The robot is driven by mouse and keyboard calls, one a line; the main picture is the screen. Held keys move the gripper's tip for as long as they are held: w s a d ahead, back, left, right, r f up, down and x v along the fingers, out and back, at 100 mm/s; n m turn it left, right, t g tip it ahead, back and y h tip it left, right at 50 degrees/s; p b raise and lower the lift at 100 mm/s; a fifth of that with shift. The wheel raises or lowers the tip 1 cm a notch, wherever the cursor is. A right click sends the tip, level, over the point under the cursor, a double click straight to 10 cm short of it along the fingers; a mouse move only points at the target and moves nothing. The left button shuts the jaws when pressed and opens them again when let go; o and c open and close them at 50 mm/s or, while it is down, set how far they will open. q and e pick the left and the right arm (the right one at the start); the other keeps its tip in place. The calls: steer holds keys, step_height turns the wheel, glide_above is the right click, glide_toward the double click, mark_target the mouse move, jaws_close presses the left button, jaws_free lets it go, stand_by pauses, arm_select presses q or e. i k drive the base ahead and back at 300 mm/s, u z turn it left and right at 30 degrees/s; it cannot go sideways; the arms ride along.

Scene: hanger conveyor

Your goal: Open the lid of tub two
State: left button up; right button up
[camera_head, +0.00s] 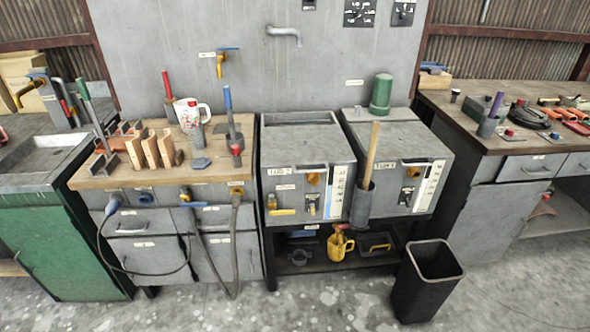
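Two grey metal tubs stand side by side on a dark stand in the middle of the camera_head view. The left tub (301,192) has a flat grey top (303,146) that looks closed. The right tub (411,180) also has a flat grey lid (405,138) that looks closed. Their small front labels are too blurred to read, so I cannot tell by label which is tub two. A green cylinder (381,95) stands at the back of the right tub's top. Neither of my grippers is in view.
A wooden-handled tool stands in a dark holder (362,204) at the front between the tubs. A black bin (427,282) stands on the floor at front right. A yellow jug (340,244) sits on the shelf below. Tool benches (125,183) (470,138) flank the tubs.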

mark_target(293, 146)
steer(key=k, duration=0.65)
steer(key=z, duration=0.65)
steer(key=i, duration=1.35)
steer(key=z, duration=0.6)
